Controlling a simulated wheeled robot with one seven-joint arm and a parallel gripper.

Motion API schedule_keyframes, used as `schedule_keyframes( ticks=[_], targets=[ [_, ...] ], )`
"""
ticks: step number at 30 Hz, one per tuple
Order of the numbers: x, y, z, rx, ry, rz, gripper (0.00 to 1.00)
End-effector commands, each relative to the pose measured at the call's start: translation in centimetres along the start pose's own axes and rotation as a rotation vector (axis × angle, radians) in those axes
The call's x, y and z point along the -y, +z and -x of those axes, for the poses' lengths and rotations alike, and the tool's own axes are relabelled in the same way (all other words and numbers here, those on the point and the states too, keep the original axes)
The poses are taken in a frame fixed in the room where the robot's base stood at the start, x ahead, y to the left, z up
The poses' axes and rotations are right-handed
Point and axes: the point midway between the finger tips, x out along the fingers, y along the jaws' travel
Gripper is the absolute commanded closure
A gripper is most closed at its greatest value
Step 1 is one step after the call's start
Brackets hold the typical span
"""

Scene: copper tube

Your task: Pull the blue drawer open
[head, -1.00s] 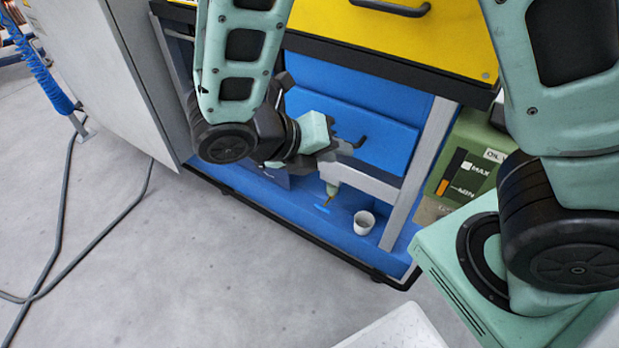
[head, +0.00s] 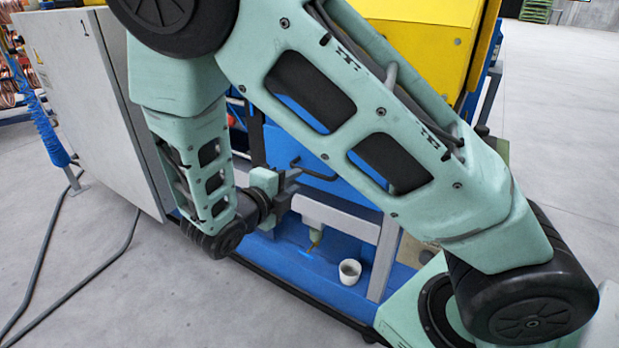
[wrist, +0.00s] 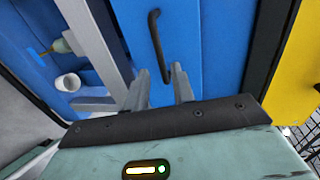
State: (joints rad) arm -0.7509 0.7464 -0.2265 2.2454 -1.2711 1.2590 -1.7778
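The blue drawer (head: 283,148) is in the lower part of the cabinet, partly hidden behind my arm in the head view. Its front fills much of the wrist view (wrist: 215,45). Its black bar handle (head: 312,173) also shows in the wrist view (wrist: 155,38). My gripper (head: 290,180) is close to the handle's left end in the head view. In the wrist view my gripper (wrist: 161,88) has its two fingers apart, with the handle's near end in the gap between them or just beyond it. I cannot tell whether they touch the handle.
A grey frame rail (head: 340,221) runs below the drawer, with a small nozzle (head: 315,234) and a white cup (head: 350,271) on the blue shelf beneath. A yellow panel (head: 415,35) is above. A grey cabinet (head: 95,110) stands left. Floor at left is mostly clear.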

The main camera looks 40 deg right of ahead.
Motion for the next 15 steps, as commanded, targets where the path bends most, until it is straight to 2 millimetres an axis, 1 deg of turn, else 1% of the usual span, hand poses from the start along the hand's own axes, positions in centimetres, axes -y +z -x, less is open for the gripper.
schedule_keyframes(
  ticks=[1,6,10,15],
  targets=[
    [-0.3,-0.1,-1.2,-0.005,0.0,0.0,0.75],
    [-0.2,-0.1,-4.5,-0.005,0.0,-0.002,0.75],
    [-0.2,-0.1,-6.3,-0.003,0.001,-0.002,0.75],
    [-0.1,0.0,-7.5,-0.001,0.001,-0.001,0.75]
  ],
)
